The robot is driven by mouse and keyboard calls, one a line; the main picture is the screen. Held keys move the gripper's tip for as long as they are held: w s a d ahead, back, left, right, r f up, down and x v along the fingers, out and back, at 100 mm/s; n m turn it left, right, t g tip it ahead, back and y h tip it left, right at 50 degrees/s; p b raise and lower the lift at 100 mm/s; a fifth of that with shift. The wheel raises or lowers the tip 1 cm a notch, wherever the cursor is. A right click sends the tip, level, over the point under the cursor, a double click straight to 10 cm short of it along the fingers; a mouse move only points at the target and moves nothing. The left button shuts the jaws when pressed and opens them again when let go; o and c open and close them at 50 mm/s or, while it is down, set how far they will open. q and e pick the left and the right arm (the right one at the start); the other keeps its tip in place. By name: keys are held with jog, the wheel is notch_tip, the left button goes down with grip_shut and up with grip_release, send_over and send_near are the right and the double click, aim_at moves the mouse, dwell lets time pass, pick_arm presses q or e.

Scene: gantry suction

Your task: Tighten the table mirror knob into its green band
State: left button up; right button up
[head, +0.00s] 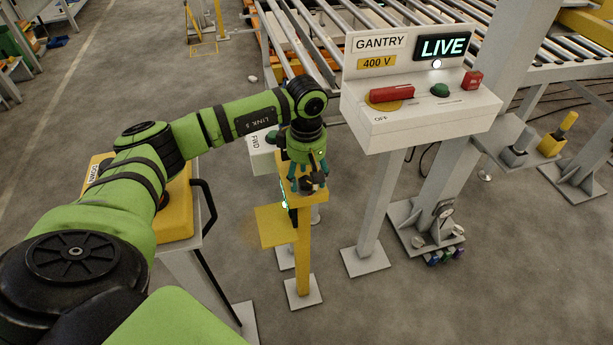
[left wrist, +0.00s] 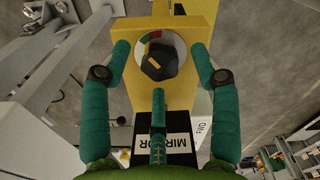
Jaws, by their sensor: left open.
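The mirror knob (left wrist: 160,62) is black and faceted, on a pale round dial (left wrist: 141,45) with green and red parts at its upper left. The dial sits on a yellow stand (head: 302,245). A "MIRROR" label (left wrist: 178,147) lies below the dial in the left wrist view. My left gripper (left wrist: 160,47) is open over the stand, with teal fingers on either side of the knob and a third finger below it. The fingers look apart from the knob. In the head view my left gripper (head: 312,178) hides most of the dial. My right gripper is not in view.
A white gantry box (head: 415,115) with a "LIVE" sign stands right of the stand. A "FWD" box (head: 262,152) is close behind my left gripper, and a yellow "DOWN" box (head: 178,215) is to the left. Roller conveyors (head: 290,40) run behind. Floor is clear in front.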

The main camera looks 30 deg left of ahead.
aim_at(307, 181)
pick_arm(q)
notch_tip(307, 181, up, 12)
jog(key=shift+f, duration=0.25)
jog(key=shift+d+f, duration=0.1)
jog(key=shift+f, duration=0.05)
dwell(0.4)
